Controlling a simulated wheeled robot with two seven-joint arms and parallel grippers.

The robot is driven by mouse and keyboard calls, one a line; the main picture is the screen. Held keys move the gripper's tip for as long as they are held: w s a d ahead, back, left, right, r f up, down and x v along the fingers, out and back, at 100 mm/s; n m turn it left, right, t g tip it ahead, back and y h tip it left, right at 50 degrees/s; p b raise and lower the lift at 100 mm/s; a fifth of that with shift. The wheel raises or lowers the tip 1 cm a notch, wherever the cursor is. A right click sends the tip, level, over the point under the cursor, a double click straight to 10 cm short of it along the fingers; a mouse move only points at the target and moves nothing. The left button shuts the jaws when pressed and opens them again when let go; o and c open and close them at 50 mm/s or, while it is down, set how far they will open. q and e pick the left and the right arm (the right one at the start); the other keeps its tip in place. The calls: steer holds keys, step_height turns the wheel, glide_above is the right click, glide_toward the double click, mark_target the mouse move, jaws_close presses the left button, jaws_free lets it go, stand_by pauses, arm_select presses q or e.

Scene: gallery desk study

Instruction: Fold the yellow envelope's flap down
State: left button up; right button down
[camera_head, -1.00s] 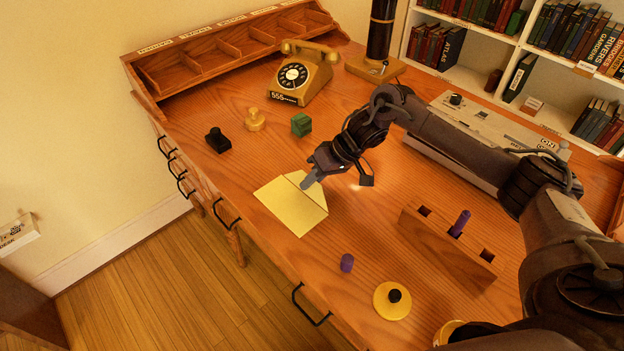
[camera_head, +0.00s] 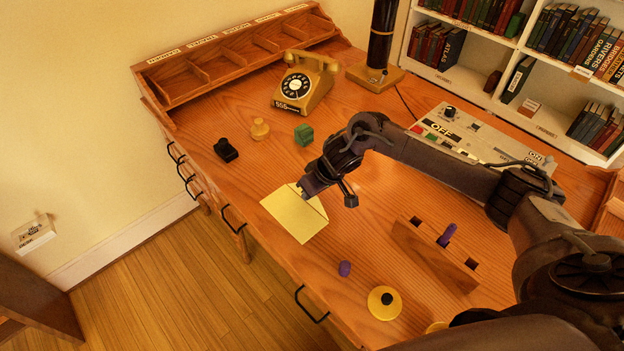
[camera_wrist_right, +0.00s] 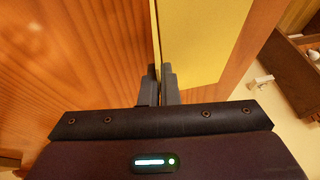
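The yellow envelope (camera_head: 296,220) lies on the desk near its front edge. In the right wrist view its broad yellow face (camera_wrist_right: 203,38) fills the upper middle. Its flap (camera_head: 318,205) is on the far side, partly hidden by my right gripper (camera_head: 306,192). In the wrist view a thin yellow strip runs down to the fingertips (camera_wrist_right: 160,72), perhaps the flap seen nearly edge-on. The fingers are together at the envelope's far edge. I cannot tell whether they pinch the flap or only touch it. My left gripper is not in view.
A wooden block with holes (camera_head: 432,255), a purple peg (camera_head: 345,268) and a yellow disc (camera_head: 384,303) lie to the right. Black (camera_head: 226,150), yellow (camera_head: 260,129) and green (camera_head: 304,135) pieces and a telephone (camera_head: 305,82) stand farther back. A switch panel (camera_head: 470,135) is behind my arm.

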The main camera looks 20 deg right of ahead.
steer(key=shift+s+a+r+t+h+p, duration=0.1)
steer(key=shift+a+r+t+h+p, duration=0.2)
steer(key=shift+h+p, duration=0.65)
steer(key=shift+a+f+n+h+p, duration=0.15)
steer(key=shift+f+n+h+p, duration=0.15)
steer(key=shift+p, duration=0.15)
steer(key=c, duration=2.1)
jaws_free()
steer(key=shift+o, duration=0.8)
steer(key=p+v, duration=0.1)
steer(key=v, duration=0.6)
steer(key=shift+s+r, duration=0.3)
steer(key=shift+r, duration=0.05)
